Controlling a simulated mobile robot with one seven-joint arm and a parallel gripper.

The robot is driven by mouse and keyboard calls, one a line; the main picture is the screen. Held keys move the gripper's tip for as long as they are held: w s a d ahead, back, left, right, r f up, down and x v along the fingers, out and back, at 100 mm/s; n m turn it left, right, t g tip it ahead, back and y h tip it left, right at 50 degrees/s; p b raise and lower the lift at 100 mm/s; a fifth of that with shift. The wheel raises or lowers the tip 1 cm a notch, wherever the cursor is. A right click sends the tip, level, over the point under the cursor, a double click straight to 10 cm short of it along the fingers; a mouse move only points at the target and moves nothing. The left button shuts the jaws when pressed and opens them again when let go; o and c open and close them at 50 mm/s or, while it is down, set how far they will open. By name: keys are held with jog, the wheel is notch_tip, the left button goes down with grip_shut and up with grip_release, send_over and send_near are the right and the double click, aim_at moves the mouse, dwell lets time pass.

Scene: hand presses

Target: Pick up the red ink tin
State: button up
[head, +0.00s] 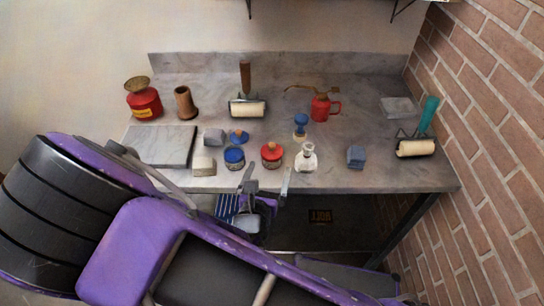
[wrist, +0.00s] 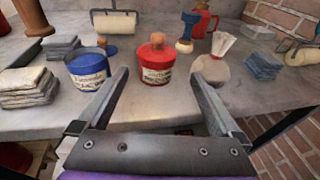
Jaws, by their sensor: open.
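The red ink tin (head: 271,155) stands upright near the front edge of the grey table, with a red lid and a pale label. It also shows in the wrist view (wrist: 156,62), straight ahead between my fingers. My gripper (head: 268,180) is open and empty at the table's front edge, just short of the tin. In the wrist view my gripper (wrist: 160,78) has one finger on each side of the view of the tin, and neither finger visibly touches it.
A blue-handled stamp (wrist: 188,32) is behind. Folded cloths (wrist: 27,86), rollers (head: 416,148) and red cans (head: 322,108) stand farther off. A brick wall (head: 490,110) bounds the right.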

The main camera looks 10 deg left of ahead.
aim_at(270, 162)
jog(key=w, duration=0.2)
jog(key=w+f, duration=0.1)
jog(key=w, duration=0.1)
jog(key=w+a, duration=0.1)
jog(key=w, duration=0.2)
jog(key=shift+f, duration=0.25)
jog(key=shift+c, duration=0.3)
grip_shut()
jog(key=shift+r, duration=0.1)
notch_tip(270, 162, up, 10)
jog(key=shift+f+p, duration=0.1)
jog(key=shift+p, duration=0.65)
